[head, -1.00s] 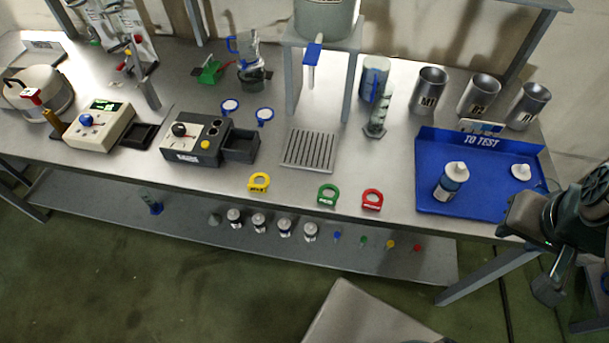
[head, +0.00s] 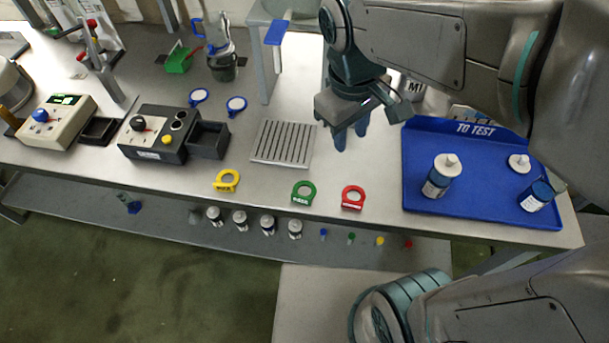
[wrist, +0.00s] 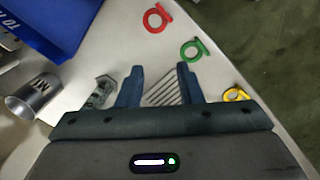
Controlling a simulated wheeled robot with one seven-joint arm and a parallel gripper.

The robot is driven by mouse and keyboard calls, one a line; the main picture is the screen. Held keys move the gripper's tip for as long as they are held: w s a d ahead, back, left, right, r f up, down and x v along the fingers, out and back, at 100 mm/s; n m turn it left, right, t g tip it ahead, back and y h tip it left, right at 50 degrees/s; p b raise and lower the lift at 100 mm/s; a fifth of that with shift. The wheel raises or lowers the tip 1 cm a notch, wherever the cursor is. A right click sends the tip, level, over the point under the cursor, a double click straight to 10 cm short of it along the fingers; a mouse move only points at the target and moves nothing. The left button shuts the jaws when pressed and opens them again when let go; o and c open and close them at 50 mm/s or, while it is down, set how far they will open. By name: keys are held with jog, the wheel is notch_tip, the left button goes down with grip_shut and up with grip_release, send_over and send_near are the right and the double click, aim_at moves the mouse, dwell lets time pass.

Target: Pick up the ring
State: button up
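Three tagged rings lie flat along the front of the steel table: a yellow ring (head: 227,180), a green ring (head: 303,193) and a red ring (head: 352,198). My gripper (head: 350,138) hangs above the table behind the red ring, pointing down, with its blue fingers apart and nothing between them. In the wrist view the open fingers (wrist: 160,85) face the table; the green ring (wrist: 193,49) and red ring (wrist: 157,18) lie beyond the fingertips, and the yellow ring (wrist: 236,95) is to the right. No ring is touched.
A blue "TO TEST" tray (head: 480,205) with bottles stands right. A slotted grate (head: 283,144) lies left of my gripper, with a black device (head: 158,135) farther left. A metal cup (wrist: 36,97) shows in the wrist view. Small bottles stand on the lower shelf (head: 170,222).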

aim_at(300, 196)
jog(key=s+a+f+n+g+h+b, duration=0.15)
jog(key=a+f+n+b, duration=0.4)
jog(key=a, duration=0.75)
jog(key=d+f, duration=0.1)
jog(key=f, duration=0.3)
jog(key=d+f+n, duration=0.1)
jog(key=f, duration=0.4)
jog(key=d+f+n+h, duration=0.1)
jog(key=d+f, duration=0.1)
jog(key=f, duration=0.3)
jog(key=shift+s+d+p, duration=0.1)
jog(key=shift+s+p, duration=0.05)
jog(key=shift+p, duration=0.2)
grip_shut()
